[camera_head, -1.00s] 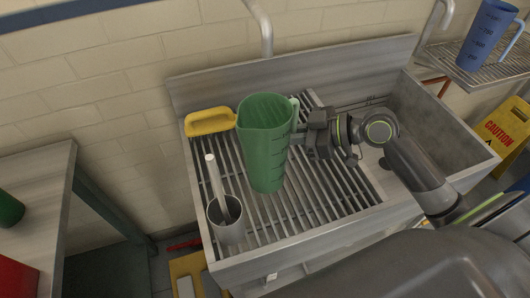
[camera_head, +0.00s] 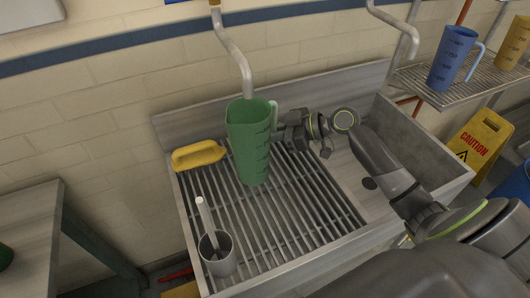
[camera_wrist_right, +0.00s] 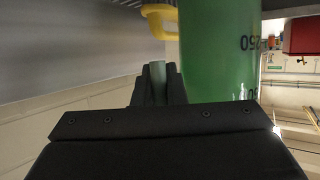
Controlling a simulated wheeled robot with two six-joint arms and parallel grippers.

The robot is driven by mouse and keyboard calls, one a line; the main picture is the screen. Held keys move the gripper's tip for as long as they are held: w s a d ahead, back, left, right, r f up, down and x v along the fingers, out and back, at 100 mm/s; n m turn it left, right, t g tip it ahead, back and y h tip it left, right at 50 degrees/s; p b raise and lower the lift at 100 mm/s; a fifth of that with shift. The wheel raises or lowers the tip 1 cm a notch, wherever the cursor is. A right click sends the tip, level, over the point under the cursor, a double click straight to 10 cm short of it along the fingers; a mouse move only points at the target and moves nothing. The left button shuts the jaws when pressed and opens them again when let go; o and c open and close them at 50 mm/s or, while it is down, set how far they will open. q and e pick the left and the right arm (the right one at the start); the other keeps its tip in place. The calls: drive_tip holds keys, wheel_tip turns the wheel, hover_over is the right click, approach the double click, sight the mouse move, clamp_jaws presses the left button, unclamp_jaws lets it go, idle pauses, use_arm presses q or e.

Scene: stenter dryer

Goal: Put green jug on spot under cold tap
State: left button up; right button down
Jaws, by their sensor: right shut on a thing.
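The green jug (camera_head: 250,143) is upright over the back of the slatted drain rack (camera_head: 292,206). Its handle is on the right, and my right gripper (camera_head: 279,130) is shut on that handle. I cannot tell whether the jug's base touches the slats. A grey tap spout (camera_head: 237,62) comes down from the wall just above and behind the jug's mouth. In the right wrist view the jug (camera_wrist_right: 221,50) fills the upper middle, beyond the gripper (camera_wrist_right: 158,85). My left gripper does not show.
A metal cup (camera_head: 217,254) with a white-handled tool stands at the front left. Blue (camera_head: 453,58) and orange (camera_head: 511,45) jugs stand on a right-hand shelf. The front right slats are clear.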

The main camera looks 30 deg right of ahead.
wheel_tip(320, 180, down, 5)
drive_tip(key=shift+r+p, duration=0.1)
drive_tip(key=shift+p, duration=0.25)
drive_tip(key=shift+f, duration=0.25)
drive_tip(key=c, duration=1.5)
unclamp_jaws()
drive_tip(key=shift+r, duration=0.1)
